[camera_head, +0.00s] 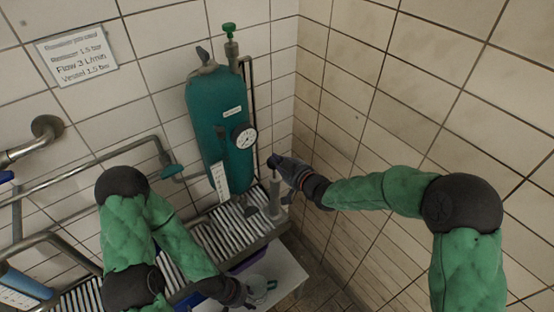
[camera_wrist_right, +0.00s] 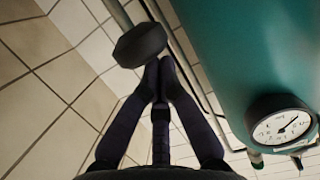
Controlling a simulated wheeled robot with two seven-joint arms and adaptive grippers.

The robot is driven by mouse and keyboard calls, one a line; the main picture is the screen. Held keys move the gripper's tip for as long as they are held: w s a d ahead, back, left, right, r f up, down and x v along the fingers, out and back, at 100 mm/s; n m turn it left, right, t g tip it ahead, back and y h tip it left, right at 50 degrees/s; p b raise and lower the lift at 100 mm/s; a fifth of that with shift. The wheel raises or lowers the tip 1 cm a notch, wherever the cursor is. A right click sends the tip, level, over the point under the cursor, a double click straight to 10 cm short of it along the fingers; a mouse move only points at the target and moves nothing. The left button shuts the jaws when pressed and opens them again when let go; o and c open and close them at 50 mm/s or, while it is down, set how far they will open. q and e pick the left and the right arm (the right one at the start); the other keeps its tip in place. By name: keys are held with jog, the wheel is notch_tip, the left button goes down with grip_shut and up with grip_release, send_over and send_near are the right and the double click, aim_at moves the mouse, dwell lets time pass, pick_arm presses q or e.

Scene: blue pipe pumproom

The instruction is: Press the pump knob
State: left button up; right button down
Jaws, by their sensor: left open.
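The pump knob, a dark rounded cap (camera_wrist_right: 140,45), is in the right wrist view just beyond my fingertips. In the head view it appears as a small dark cap (camera_head: 273,161) above a grey upright pump body (camera_head: 275,198). My right gripper (camera_head: 287,166) is beside the knob; its fingers (camera_wrist_right: 160,68) are together and empty. The fingertips overlap the knob's lower edge in the wrist view; I cannot tell whether they touch it.
A teal tank (camera_head: 212,115) with a round gauge (camera_head: 244,136) and green-topped valve (camera_head: 229,30) stands left of the knob. The gauge also shows in the wrist view (camera_wrist_right: 281,124). A slatted rack (camera_head: 225,232) lies below. Pipes (camera_head: 85,180) run left; a tiled wall (camera_head: 345,120) is close right.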

notch_tip(320, 180, down, 5)
jog(key=b, duration=0.4)
jog(key=shift+f, duration=0.2)
pick_arm(q)
notch_tip(320, 180, down, 4)
jog(key=shift+f, duration=0.25)
pick_arm(e)
notch_tip(320, 180, up, 4)
jog(key=shift+a+r+p, duration=0.1)
jog(key=shift+r+p, duration=0.1)
jog(key=shift+p, duration=0.85)
pick_arm(q)
jog(key=r, duration=0.1)
jog(key=s+d+r+p, duration=0.1)
jog(key=r, duration=0.1)
jog(key=shift+d, duration=0.1)
pick_arm(e)
jog(key=v, duration=1)
